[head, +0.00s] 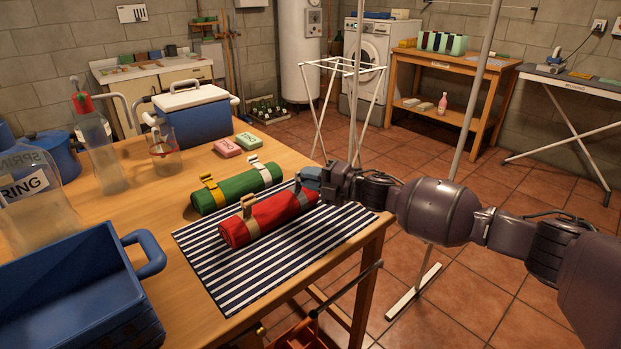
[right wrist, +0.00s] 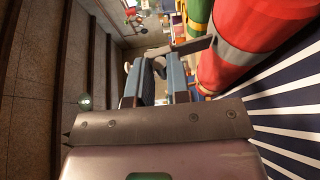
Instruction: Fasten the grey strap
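A red roll (head: 265,219) lies on a striped mat (head: 290,265) on the wooden table. A beige strap (head: 249,217) is around its left part. The grey strap (head: 302,195) is around its right part and also shows in the right wrist view (right wrist: 232,52). There, a grey tail (right wrist: 195,48) sticks out from the roll to the fingertips. My right gripper (head: 312,180) is at the roll's right end. Its blue-grey fingers (right wrist: 157,75) are apart, with the tail across their tips; I see no clear grip on it. My left gripper is not in view.
A green roll (head: 237,188) with yellow and white straps lies behind the red one. A blue crate (head: 75,285), glass bottles (head: 100,150), a blue cooler (head: 198,120) and pink and green blocks (head: 227,147) share the table. The mat's front is clear.

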